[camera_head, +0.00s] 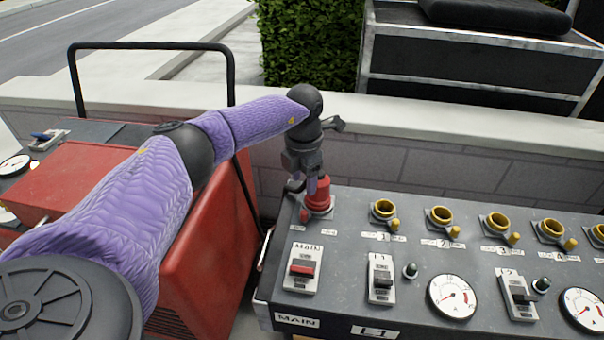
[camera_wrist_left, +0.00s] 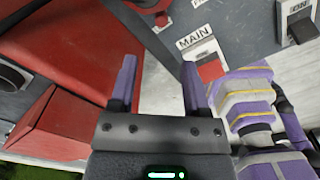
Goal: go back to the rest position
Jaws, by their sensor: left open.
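My left gripper (camera_head: 306,186) is open and points down at the left back corner of the grey control panel (camera_head: 340,245), close to a red round connector (camera_head: 318,198). In the left wrist view its two purple fingers (camera_wrist_left: 158,65) stand apart with nothing held between them. Part of the red connector (camera_wrist_left: 158,8) shows at the top of that view, beyond the fingertips. Whether a finger touches the connector cannot be told. The red MAIN switch (camera_head: 303,268) is in front of the connector; it also shows in the wrist view (camera_wrist_left: 210,70). My right gripper is not in view.
Several yellow sockets (camera_head: 440,215) line the panel's back, with switches and gauges in front. A red box (camera_head: 195,255) and a black rail (camera_head: 232,75) stand at the left, near my arm. A low wall (camera_head: 430,150) and a black case (camera_head: 470,60) are behind.

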